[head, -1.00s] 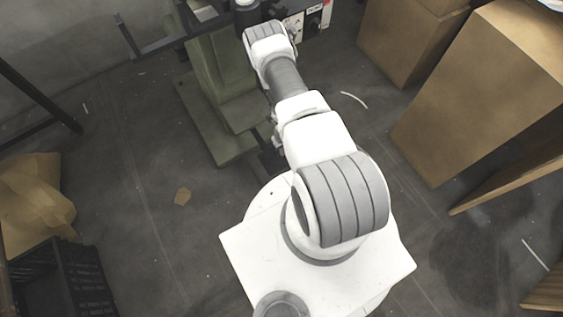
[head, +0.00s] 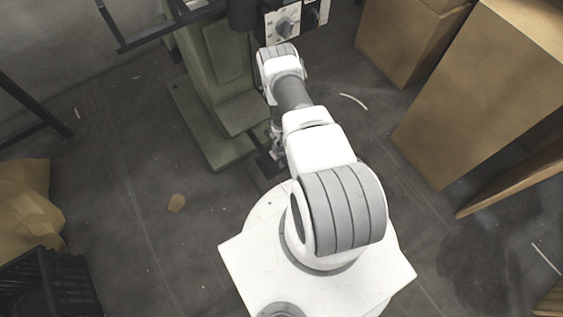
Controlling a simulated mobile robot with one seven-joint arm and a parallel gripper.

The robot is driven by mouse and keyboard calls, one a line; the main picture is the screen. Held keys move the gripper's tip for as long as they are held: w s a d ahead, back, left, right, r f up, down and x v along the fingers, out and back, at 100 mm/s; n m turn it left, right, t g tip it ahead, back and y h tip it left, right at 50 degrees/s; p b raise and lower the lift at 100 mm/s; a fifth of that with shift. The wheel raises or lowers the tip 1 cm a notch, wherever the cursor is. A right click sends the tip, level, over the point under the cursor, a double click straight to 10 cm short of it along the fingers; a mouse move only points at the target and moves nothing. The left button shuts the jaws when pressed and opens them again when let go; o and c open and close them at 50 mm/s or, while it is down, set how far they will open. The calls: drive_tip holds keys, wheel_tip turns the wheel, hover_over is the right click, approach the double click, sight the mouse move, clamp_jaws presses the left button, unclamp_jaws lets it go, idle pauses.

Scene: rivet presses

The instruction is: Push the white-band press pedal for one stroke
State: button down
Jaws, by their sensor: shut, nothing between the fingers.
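A green press (head: 205,65) stands at the top centre in the head view, on a green base plate (head: 205,135). No white band shows on the part of it in view. A dark, flat pedal-like part (head: 268,166) lies low on the floor beside the press base, partly hidden by my arm. My gripper (head: 276,152) points down just above or beside this part, mostly hidden under my arm. It is shut and empty. I cannot tell whether it touches the pedal.
A control box with a dial (head: 283,22) is at the top. Large cardboard boxes (head: 480,90) stand on the right. A black crate (head: 45,285) and crumpled brown paper (head: 25,205) are at lower left. The floor left of my base is mostly clear.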

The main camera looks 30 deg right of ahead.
drive_tip(key=shift+f+b, duration=1.7)
drive_tip(key=shift+f, duration=0.7)
